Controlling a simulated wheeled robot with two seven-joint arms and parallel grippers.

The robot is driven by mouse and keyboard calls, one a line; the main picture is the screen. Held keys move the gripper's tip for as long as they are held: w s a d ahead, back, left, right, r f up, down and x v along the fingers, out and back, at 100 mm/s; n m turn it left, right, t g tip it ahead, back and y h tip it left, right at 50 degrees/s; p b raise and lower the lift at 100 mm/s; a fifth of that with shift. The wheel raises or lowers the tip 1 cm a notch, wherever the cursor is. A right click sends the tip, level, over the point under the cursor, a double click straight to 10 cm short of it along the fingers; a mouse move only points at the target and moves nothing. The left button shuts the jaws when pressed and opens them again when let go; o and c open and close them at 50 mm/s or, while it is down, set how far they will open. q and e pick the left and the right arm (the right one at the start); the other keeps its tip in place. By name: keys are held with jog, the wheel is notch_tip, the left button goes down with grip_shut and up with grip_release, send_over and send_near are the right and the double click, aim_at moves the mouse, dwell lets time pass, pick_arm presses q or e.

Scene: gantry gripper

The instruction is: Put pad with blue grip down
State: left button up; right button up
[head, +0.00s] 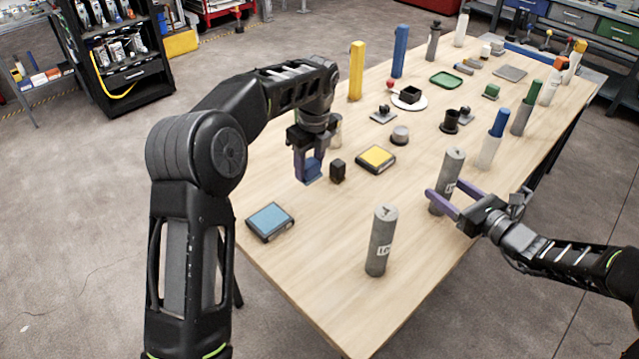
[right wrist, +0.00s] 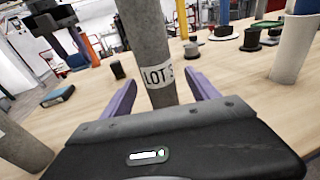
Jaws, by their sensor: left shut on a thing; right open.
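My left gripper (head: 306,160) is shut on a small blue block-like piece (head: 313,171), which I take to be the pad with the blue grip. It is low over the left part of the table, just left of a small black block. The fingers hide part of it, and I cannot tell whether it touches the tabletop. My right gripper (head: 453,207) is open, its purple fingers on either side of an upright grey cylinder (head: 449,172) with a LOT label. In the right wrist view that cylinder (right wrist: 147,40) stands between the fingertips.
The wooden table (head: 330,240) holds a blue-topped pad (head: 270,220) near the left edge, a yellow-topped pad (head: 376,157), a black block (head: 338,170) and a grey cylinder (head: 381,240) in front. Several upright cylinders line the right edge. Bare wood lies between the blue-topped pad and front cylinder.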

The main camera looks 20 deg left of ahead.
aim_at(312, 164)
pick_arm(q)
jog(key=shift+f, duration=0.95)
jog(key=shift+f, duration=2.5)
jog(key=o, duration=1.4)
jog(key=shift+f, duration=0.1)
jog(key=r, duration=0.4)
jog(key=d+r, duration=0.1)
jog(key=r, duration=0.7)
jog(key=shift+s+d+r, duration=0.1)
jog(key=shift+s+d, duration=0.05)
jog(key=shift+s, duration=0.1)
jog(key=shift+o, duration=0.3)
